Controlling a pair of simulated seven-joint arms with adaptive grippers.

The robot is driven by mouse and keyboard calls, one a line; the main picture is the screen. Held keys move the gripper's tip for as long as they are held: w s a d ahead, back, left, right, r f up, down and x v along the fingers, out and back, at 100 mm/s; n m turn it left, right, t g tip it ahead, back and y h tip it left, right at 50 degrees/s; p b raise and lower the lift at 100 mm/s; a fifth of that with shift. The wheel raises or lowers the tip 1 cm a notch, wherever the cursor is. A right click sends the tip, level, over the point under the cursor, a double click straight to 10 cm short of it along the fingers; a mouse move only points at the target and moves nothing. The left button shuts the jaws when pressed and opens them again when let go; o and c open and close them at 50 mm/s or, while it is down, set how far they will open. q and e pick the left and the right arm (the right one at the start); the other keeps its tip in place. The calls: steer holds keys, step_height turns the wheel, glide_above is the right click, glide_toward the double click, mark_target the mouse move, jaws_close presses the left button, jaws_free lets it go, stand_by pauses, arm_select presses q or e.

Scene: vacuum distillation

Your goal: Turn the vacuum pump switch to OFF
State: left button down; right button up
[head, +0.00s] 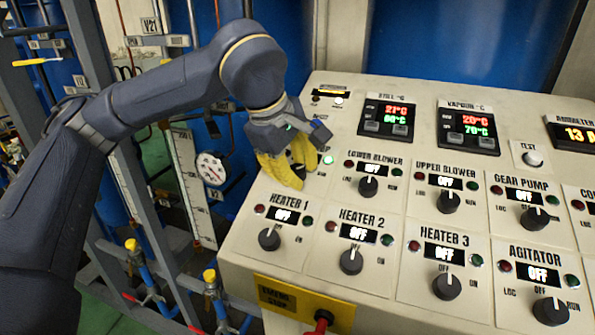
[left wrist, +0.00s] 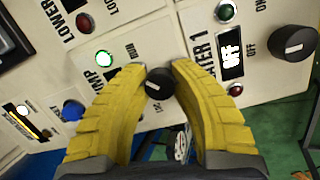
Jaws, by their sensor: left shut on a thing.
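The vacuum pump switch (left wrist: 160,83) is a black round knob on the cream control panel, in the middle of the left wrist view. The two yellow fingers of my left gripper (left wrist: 160,72) are shut on it, one on each side. In the head view my left gripper (head: 297,178) reaches down to the panel's upper left and hides the switch. A lit green lamp (left wrist: 102,57) is beside the switch's partly covered label; it also shows in the head view (head: 328,160). The pump's display is hidden. My right gripper is out of view.
Close by are the HEATER 1 knob (head: 269,239) and LOWER BLOWER knob (head: 368,186), with several similar knobs farther right. A red emergency stop button (head: 322,320) sticks out at the panel's front. Pipes and a gauge (head: 211,168) stand left of the panel.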

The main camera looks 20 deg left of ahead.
arm_select(q)
steer(key=n+t, duration=0.1)
steer(key=n, duration=0.3)
steer(key=shift+n, duration=0.3)
steer(key=n, duration=0.4)
steer(key=shift+w+n+t, duration=0.15)
steer(key=shift+n+t, duration=0.15)
steer(key=shift+t, duration=0.1)
steer(key=shift+n, duration=0.3)
steer(key=c, duration=1.1)
jaws_free()
steer(key=shift+o, duration=0.2)
steer(key=shift+r, duration=0.15)
steer(key=v, duration=1.2)
steer(key=shift+d, duration=0.25)
